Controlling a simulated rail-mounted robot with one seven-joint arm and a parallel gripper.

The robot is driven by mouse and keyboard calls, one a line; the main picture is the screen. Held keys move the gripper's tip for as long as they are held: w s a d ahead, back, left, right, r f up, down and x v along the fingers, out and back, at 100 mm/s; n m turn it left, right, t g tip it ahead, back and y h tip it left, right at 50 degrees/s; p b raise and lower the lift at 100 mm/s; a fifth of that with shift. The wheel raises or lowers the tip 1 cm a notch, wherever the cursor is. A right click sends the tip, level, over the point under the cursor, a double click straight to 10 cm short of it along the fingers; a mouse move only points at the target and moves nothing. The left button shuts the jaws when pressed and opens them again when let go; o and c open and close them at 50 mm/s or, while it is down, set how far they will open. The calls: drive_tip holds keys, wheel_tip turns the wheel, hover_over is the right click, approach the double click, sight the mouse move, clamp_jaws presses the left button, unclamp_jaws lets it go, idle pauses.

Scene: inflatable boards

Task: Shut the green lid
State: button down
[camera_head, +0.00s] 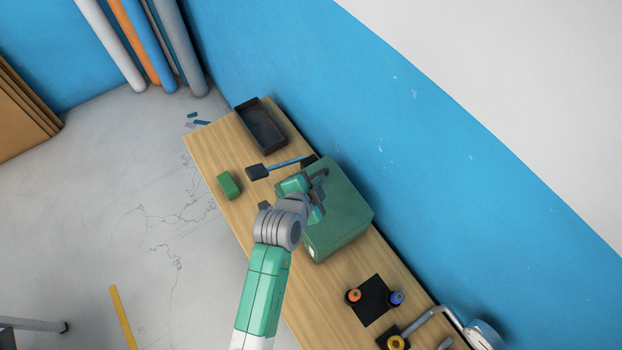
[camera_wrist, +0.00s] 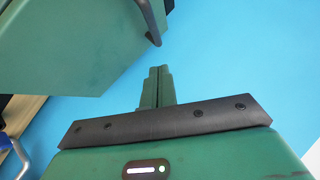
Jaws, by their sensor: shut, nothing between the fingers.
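The green box (camera_head: 345,215) sits on the wooden workbench, and its broad green lid (camera_head: 348,190) faces up in the head view. I cannot tell whether the lid is fully down. In the wrist view the green lid (camera_wrist: 80,45) fills the upper left, with a dark handle (camera_wrist: 148,22) at its right edge. My gripper (camera_head: 318,190) is over the box's left part in the head view and hides some of it. In the wrist view my gripper (camera_wrist: 158,72) has its fingers together and empty, apart from the handle in the picture.
The workbench (camera_head: 213,155) runs along a blue wall. A black tray (camera_head: 261,127), a blue-handled brush (camera_head: 257,172) and a small green block (camera_head: 229,185) lie beyond the box. A dark mat (camera_head: 374,299) with orange and blue capped items lies nearer, beside a yellow roll (camera_head: 396,342).

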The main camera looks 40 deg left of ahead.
sight(316, 175)
drive_tip(key=a+f, duration=0.1)
drive_tip(key=w+a+f, duration=0.1)
drive_tip(key=f, duration=0.1)
drive_tip(key=shift+a+f, duration=0.15)
drive_tip(key=shift+a, duration=0.2)
drive_tip(key=f+b, duration=0.2)
drive_tip(key=shift+a+b, duration=0.3)
drive_tip(key=r+p, duration=0.1)
drive_tip(key=d+r+p, duration=0.1)
drive_tip(key=r+p, duration=0.1)
drive_tip(key=d+r+p, duration=0.1)
drive_tip(key=shift+s+r, duration=0.2)
drive_tip(key=shift+r, duration=0.1)
drive_tip(key=b+v, duration=0.1)
drive_tip(key=v, duration=0.8)
drive_tip(key=shift+s, duration=0.35)
